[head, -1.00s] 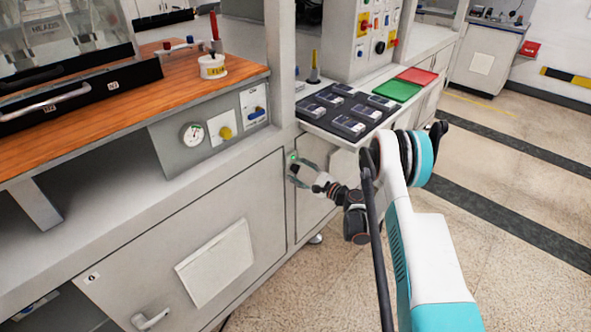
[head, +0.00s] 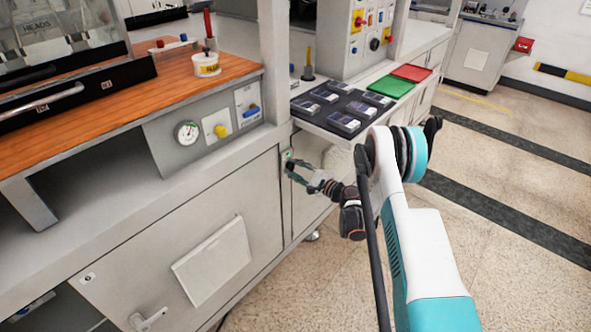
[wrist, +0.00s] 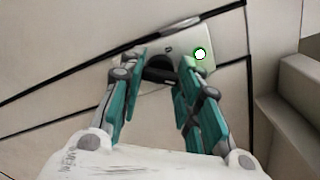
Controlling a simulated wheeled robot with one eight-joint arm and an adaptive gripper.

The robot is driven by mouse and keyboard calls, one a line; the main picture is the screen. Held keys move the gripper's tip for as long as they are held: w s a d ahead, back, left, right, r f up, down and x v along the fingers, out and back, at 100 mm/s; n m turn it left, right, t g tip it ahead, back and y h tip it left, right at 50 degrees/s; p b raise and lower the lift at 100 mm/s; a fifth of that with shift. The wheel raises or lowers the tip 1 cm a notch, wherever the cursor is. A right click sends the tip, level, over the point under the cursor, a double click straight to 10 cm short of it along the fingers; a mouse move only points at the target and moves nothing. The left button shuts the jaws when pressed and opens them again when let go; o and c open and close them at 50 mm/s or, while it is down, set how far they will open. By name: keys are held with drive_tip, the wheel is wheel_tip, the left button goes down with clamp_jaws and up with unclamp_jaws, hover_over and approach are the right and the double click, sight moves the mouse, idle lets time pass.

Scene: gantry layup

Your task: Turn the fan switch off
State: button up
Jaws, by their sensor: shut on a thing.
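The fan switch (wrist: 160,75) is a dark knob on a pale metal plate (wrist: 229,54), with a bright green lamp (wrist: 200,54) lit beside it. In the head view the small plate with its green lamp (head: 288,154) sits on the cabinet's narrow front post. My gripper (wrist: 162,66) has its teal fingers on either side of the knob and is shut on it. In the head view my gripper (head: 291,170) is at the plate. The fingers hide part of the knob, and its exact setting is hard to read.
Left of the post is a cabinet door (head: 150,250) with a handle. Above are a gauge (head: 187,133), a yellow knob (head: 221,131) and a wooden worktop (head: 120,112). A dark tray of devices (head: 340,107) is above right of my gripper. Open floor (head: 500,240) lies right.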

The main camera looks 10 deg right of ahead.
drive_tip(key=shift+s+n, duration=0.1)
drive_tip(key=shift+n, duration=7.8)
drive_tip(key=o, duration=1.1)
drive_tip(key=shift+r, duration=0.15)
